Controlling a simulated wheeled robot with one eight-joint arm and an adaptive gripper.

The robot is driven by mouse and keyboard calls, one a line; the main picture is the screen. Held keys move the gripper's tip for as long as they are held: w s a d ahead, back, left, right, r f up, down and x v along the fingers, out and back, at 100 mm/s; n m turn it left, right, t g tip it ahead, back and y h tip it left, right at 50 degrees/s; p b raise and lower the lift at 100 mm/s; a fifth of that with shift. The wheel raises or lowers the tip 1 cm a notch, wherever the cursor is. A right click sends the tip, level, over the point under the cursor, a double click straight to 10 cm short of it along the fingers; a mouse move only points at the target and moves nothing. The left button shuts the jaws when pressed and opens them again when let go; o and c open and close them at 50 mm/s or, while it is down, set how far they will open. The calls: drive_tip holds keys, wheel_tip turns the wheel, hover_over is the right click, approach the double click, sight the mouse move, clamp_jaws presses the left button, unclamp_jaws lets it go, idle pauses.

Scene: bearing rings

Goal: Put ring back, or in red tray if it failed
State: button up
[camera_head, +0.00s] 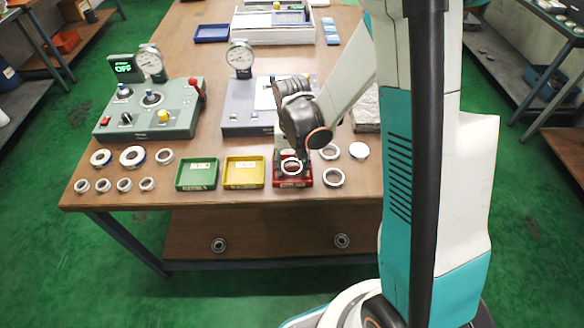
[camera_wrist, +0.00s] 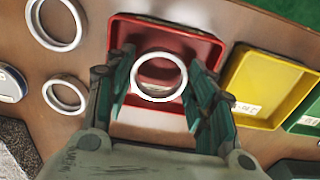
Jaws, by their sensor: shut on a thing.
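My gripper (camera_wrist: 160,82) is shut on a metal ring (camera_wrist: 160,56) and holds it over the red tray (camera_wrist: 205,48). The ring looks raised above the tray floor, but the exact gap cannot be told. The gripper fingers are mostly hidden by the wrist in the head view.
A yellow tray (camera_head: 243,184) and a green tray (camera_head: 196,186) stand left of the red tray. Several loose rings lie at the left, and rings (camera_head: 333,178) and a white disc (camera_head: 359,150) lie at the right. Two dial-gauge devices (camera_head: 152,108) stand behind.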

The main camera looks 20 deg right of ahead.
drive_tip(key=shift+f, duration=0.5)
drive_tip(key=shift+f, duration=0.15)
drive_tip(key=o, duration=0.9)
drive_tip(key=shift+o, duration=0.2)
